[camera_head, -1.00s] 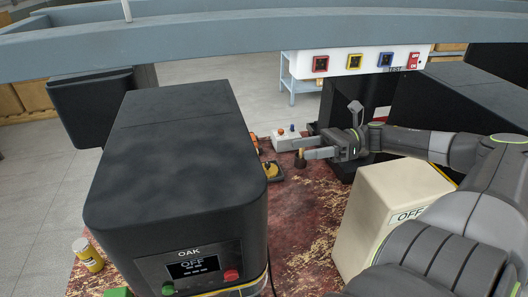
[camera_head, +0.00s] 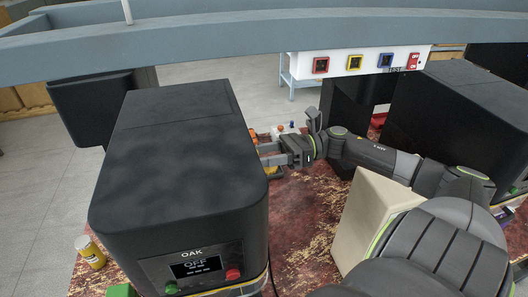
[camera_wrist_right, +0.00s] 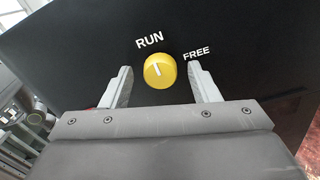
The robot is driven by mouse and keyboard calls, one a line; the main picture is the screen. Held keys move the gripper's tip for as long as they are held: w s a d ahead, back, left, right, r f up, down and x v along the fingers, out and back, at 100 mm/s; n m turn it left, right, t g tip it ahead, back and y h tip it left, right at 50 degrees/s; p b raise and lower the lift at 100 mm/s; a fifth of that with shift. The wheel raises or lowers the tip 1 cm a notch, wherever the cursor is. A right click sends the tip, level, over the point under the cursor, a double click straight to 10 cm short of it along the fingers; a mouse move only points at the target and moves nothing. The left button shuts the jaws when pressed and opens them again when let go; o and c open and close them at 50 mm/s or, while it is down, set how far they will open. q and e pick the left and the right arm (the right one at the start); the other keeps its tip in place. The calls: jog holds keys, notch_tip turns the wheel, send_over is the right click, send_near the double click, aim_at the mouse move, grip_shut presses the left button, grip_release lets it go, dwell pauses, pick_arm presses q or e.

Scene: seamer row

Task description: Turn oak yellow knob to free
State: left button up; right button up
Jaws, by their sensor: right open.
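The oak machine (camera_head: 170,150) is a large black housing on the left in the head view, with a screen reading OFF. The yellow knob (camera_wrist_right: 160,71) shows on a black panel in the right wrist view, between the labels RUN and FREE. Its white mark points up, toward RUN. My right gripper (camera_wrist_right: 166,84) is open, with one finger on each side of the knob and a gap on both sides. In the head view the right gripper (camera_head: 270,155) is at the right side of the oak machine, and that machine hides the knob. My left gripper is not in view.
A beige box (camera_head: 362,215) stands on the worn red table (camera_head: 305,215) right of the oak machine, under my right arm. Another black machine (camera_head: 455,110) is at the right. A grey beam (camera_head: 250,32) crosses the top. A yellow jar (camera_head: 90,254) stands at the lower left.

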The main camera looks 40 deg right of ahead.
jog(key=c, duration=1)
jog(key=shift+o, duration=0.2)
jog(key=shift+m+b, duration=1.95)
jog(key=shift+m, duration=7.05)
jog(key=o, duration=1)
jog(key=shift+f, duration=0.1)
jog(key=shift+c, duration=0.2)
